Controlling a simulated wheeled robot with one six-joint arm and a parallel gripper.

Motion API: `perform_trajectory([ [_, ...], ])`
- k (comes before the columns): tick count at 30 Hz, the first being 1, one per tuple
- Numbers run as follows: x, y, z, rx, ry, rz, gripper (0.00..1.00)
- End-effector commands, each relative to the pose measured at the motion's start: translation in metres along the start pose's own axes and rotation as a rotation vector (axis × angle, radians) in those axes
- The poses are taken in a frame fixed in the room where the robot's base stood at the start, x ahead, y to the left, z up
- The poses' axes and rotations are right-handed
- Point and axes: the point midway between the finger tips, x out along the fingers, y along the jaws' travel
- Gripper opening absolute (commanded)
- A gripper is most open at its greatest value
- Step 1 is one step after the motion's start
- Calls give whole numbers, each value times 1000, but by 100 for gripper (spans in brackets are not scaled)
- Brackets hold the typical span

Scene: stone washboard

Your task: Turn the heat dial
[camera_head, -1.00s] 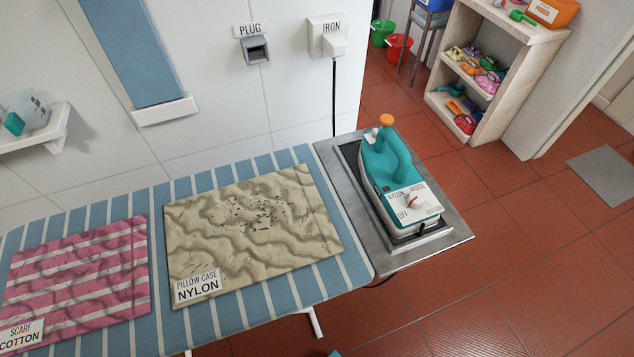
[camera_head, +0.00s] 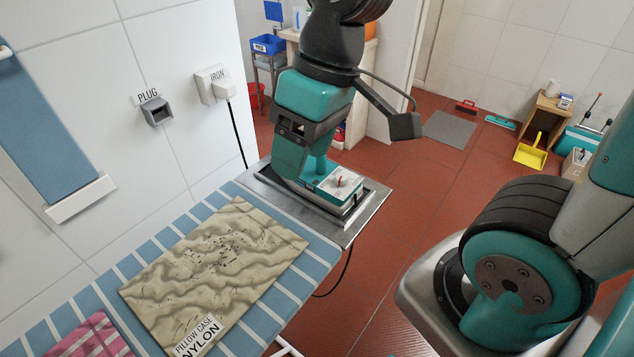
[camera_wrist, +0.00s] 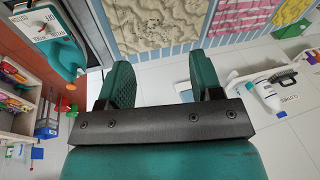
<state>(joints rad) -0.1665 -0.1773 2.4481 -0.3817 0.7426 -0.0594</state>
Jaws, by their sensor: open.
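The teal iron (camera_head: 320,172) rests on the metal plate (camera_head: 361,222) at the board's far end, partly hidden by my gripper in the head view. Its heat dial (camera_head: 339,182) has a red pointer on a white face; the exact setting is too small to read. In the wrist view the iron (camera_wrist: 66,58) and dial (camera_wrist: 42,31) lie at the upper left, outside the fingers. My gripper (camera_wrist: 163,77) is open, with nothing between its fingers. In the head view it (camera_head: 289,165) overlaps the iron, but the wrist view shows it off to one side.
A beige nylon pillow case (camera_head: 215,265) lies on the striped board (camera_head: 290,295). A pink scarf (camera_head: 95,340) lies nearer. The iron's plug sits in the wall socket (camera_head: 214,87), its cord hanging down. An empty plug holder (camera_head: 157,110) is beside it. Red floor is open to the right.

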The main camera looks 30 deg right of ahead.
Motion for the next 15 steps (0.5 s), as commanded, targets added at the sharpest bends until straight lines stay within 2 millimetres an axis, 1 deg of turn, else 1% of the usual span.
perform_trajectory([
  [1, 9, 35, -15, 64, -11, 37, 59],
  [2, 12, 56, -22, 100, -19, 62, 59],
  [3, 16, 86, -31, 147, -29, 95, 59],
  [4, 19, 108, -35, 181, -38, 119, 59],
  [5, 22, 129, -38, 214, -48, 141, 59],
  [6, 26, 157, -41, 257, -61, 169, 59],
  [9, 34, 214, -40, 340, -91, 221, 59],
  [12, 39, 249, -35, 393, -113, 252, 59],
  [15, 44, 265, -31, 416, -125, 265, 59],
])
